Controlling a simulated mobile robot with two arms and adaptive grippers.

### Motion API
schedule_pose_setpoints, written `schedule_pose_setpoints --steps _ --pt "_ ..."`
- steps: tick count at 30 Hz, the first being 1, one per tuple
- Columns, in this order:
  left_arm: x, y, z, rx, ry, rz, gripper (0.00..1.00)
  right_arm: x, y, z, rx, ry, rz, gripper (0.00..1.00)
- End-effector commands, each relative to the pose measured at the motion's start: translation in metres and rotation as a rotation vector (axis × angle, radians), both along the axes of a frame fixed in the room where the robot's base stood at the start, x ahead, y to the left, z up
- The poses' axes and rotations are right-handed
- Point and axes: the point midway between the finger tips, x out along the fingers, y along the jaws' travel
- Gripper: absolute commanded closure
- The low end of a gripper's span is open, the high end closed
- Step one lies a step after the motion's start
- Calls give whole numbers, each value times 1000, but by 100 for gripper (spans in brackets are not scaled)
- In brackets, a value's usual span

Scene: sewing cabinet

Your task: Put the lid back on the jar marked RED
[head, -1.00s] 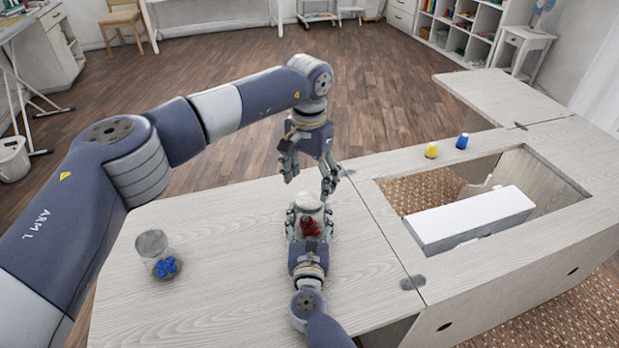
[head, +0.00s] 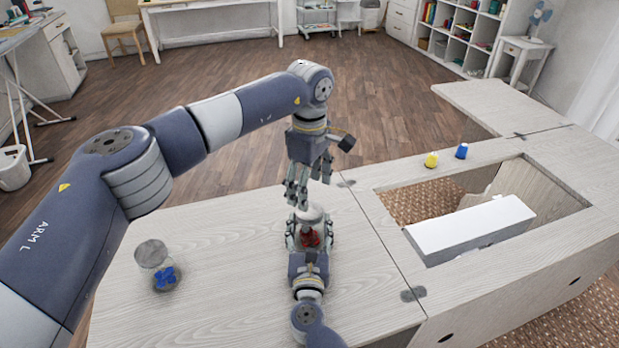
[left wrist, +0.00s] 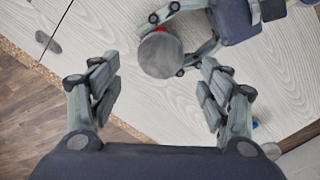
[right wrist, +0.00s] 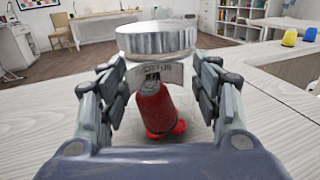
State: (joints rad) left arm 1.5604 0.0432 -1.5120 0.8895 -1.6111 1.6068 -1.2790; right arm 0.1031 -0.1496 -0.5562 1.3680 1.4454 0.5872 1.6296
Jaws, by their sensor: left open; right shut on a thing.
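A clear jar with red contents (head: 310,239) stands on the pale wood top. My right gripper (right wrist: 157,88) is shut around its sides. The jar's lettering, partly visible in the right wrist view, is too small to read surely. A round grey metal lid (right wrist: 157,41) is at the jar's mouth, and it also shows in the left wrist view (left wrist: 160,55). It looks slightly offset, and I cannot tell whether it is fully seated. My left gripper (head: 308,190) is open just above the lid, with its fingers apart and pointing down.
A second jar with blue contents (head: 164,277) and a grey top stands at the left. To the right are a cabinet opening with a white block (head: 470,228), and yellow (head: 431,160) and blue (head: 461,151) spools behind it. The tabletop between the jars is clear.

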Motion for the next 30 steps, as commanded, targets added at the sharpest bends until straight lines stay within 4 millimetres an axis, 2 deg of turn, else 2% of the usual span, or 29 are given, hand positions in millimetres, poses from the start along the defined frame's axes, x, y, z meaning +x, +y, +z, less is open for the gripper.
schedule_pose_setpoints --steps 30 --pt "0 0 13 4 7 1871 29 0 0 0 0 0 0 100"
